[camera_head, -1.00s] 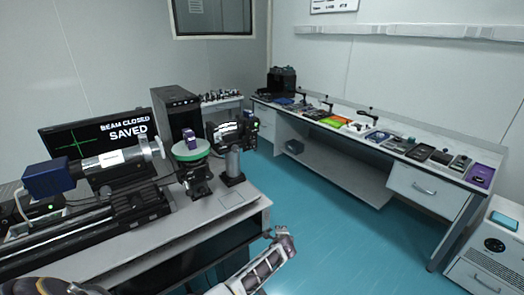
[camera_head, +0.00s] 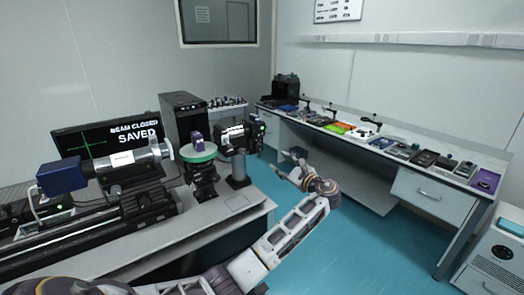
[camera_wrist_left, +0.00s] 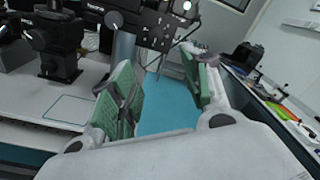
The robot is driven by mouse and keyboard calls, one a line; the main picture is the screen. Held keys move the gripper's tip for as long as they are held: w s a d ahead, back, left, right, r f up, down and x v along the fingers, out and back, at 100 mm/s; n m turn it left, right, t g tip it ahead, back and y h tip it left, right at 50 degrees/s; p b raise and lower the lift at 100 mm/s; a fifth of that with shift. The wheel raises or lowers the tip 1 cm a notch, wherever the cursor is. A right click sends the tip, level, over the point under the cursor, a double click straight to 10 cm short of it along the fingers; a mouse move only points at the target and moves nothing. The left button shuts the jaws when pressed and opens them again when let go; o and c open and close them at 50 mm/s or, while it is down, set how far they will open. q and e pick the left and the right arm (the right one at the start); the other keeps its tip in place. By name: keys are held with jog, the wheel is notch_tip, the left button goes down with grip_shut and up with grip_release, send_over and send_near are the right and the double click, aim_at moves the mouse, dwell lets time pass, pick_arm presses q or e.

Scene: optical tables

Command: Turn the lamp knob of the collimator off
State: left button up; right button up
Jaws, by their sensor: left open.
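The collimator (camera_head: 122,160), a pale horizontal tube with black parts, lies along the bench at the left of the head view. A dark blue box (camera_head: 60,176) is at its left end. I cannot make out the lamp knob. My left gripper (camera_head: 285,172) is past the bench's right edge, over the floor, well to the right of the collimator and not touching it. In the left wrist view its two green-padded fingers (camera_wrist_left: 158,58) stand apart with nothing between them. My right gripper is not in view.
A round green-topped stage (camera_head: 196,153) and a black camera-like device on a post (camera_head: 238,168) stand on the bench between collimator and gripper. A monitor (camera_head: 95,137) behind reads "BEAM CLOSED SAVED". The blue floor (camera_head: 330,250) is open; a long side table (camera_head: 410,172) holds many items.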

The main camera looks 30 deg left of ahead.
aim_at(260, 148)
pick_arm(q)
jog(key=shift+s+r, duration=0.45)
jog(key=shift+r, duration=0.3)
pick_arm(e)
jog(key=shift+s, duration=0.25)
pick_arm(q)
jog(key=shift+a, duration=0.1)
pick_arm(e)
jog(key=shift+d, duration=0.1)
pick_arm(q)
jog(key=p+x, duration=0.1)
jog(key=x, duration=1.1)
jog(key=shift+a+r, duration=0.1)
jog(key=shift+r, duration=0.05)
jog(key=shift+x, duration=0.75)
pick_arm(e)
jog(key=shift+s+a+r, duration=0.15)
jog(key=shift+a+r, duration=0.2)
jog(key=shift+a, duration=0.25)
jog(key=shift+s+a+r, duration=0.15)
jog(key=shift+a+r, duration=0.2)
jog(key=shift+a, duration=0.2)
pick_arm(q)
jog(key=shift+c, duration=0.5)
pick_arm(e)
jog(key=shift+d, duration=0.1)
pick_arm(q)
jog(key=c, duration=1)
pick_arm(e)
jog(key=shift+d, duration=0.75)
